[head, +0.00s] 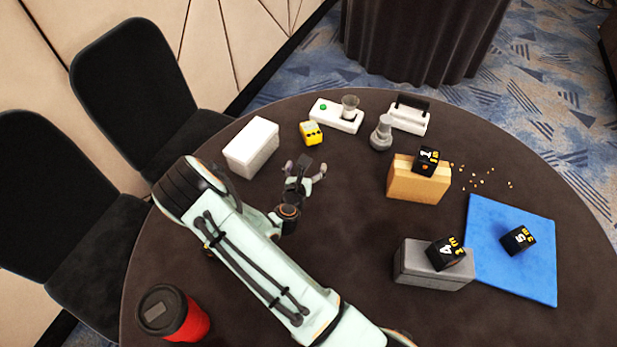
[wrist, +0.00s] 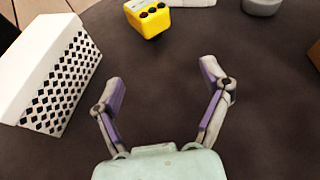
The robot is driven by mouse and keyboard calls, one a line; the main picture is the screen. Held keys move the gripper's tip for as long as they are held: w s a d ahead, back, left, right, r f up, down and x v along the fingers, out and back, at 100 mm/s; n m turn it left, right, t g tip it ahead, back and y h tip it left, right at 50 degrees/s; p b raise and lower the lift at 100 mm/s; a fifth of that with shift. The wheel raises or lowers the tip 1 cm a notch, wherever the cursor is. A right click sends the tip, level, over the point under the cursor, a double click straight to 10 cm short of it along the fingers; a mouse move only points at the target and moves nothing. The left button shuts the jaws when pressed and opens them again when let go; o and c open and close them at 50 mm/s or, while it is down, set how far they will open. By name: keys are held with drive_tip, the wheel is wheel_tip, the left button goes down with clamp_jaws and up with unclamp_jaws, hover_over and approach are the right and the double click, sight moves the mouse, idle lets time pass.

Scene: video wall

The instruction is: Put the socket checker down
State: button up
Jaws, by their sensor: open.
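The socket checker looks to be the small yellow block with dark round spots (head: 311,133), resting on the dark round table. It also shows at the top of the wrist view (wrist: 150,18). My gripper (head: 306,172) is open and empty, with its fingers spread above the table. In the wrist view my gripper (wrist: 162,85) has bare tabletop between its fingertips, and the yellow block lies beyond them, apart from both.
A white box with a diamond pattern (wrist: 62,75) stands close left of my gripper. A white board with a green button (head: 325,112), a grey knobbed piece (head: 381,135), a cardboard box (head: 415,185), a grey block (head: 425,270), a blue mat (head: 510,285) and a red cup (head: 190,322) share the table (head: 330,230).

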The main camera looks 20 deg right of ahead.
drive_tip(key=s+d+r+m+g+h, duration=0.15)
drive_tip(key=s+r+m+g, duration=0.3)
drive_tip(key=m, duration=0.65)
drive_tip(key=s+a+r+m+g+y, duration=0.2)
drive_tip(key=s+r+m, duration=0.3)
drive_tip(key=s, duration=0.4)
drive_tip(key=s+a+r+m+g+y, duration=0.2)
drive_tip(key=s+a+r+m+y, duration=0.2)
drive_tip(key=s+m, duration=0.3)
drive_tip(key=s+a+r+m+g+y, duration=0.3)
drive_tip(key=s+r+m, duration=0.3)
drive_tip(key=s, duration=0.4)
drive_tip(key=shift+s+a+r+m, duration=0.35)
drive_tip(key=shift+a+r, duration=0.1)
drive_tip(key=shift+a, duration=0.3)
drive_tip(key=shift+y, duration=0.25)
